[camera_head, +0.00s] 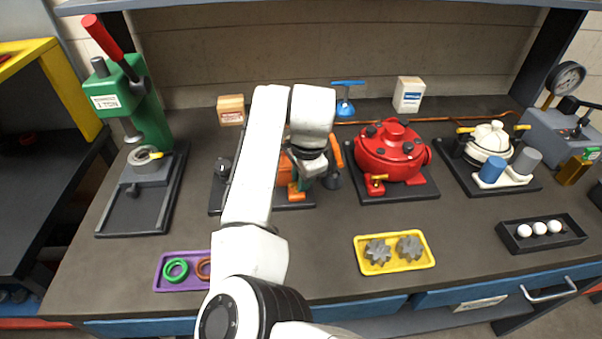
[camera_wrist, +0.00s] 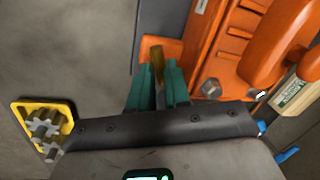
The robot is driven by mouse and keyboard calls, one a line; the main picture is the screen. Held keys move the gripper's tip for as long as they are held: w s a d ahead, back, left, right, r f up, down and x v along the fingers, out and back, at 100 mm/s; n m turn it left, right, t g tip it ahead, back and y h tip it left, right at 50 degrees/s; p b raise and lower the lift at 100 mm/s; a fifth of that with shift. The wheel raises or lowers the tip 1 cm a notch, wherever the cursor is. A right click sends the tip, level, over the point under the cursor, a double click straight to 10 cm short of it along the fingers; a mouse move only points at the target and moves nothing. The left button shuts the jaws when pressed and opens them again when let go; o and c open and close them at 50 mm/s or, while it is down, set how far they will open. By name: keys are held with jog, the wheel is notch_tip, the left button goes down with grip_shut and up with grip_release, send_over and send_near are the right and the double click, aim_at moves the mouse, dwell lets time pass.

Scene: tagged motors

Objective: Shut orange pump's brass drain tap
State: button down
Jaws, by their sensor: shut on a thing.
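The orange pump (camera_wrist: 245,45) fills the upper right of the wrist view. In the head view the orange pump (camera_head: 285,168) is mostly hidden behind my arm. The brass drain tap (camera_wrist: 157,62) shows as a narrow brass handle in front of an orange block at the pump's lower side. My gripper (camera_wrist: 158,80) has teal fingers closed on both sides of that handle. In the head view my gripper (camera_head: 305,181) is low at the pump's front right. The tap's body and its exact angle are hidden by the fingers.
A red pump (camera_head: 392,152) with its own brass tap stands right of the orange one. A yellow tray (camera_head: 394,267) with grey gears and a purple tray (camera_head: 172,284) with rings lie in front. A green press (camera_head: 148,110) stands at the left.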

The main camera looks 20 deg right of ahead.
jog(key=shift+s+a+m+h, duration=0.15)
jog(key=shift+m+h, duration=0.25)
jog(key=shift+m, duration=1.9)
jog(key=shift+s, duration=0.1)
jog(key=c, duration=1.4)
grip_release()
notch_tip(320, 180, up, 11)
jog(key=s+b, duration=0.1)
jog(key=s, duration=0.1)
jog(key=shift+a+f, duration=0.2)
jog(key=shift+a, duration=0.1)
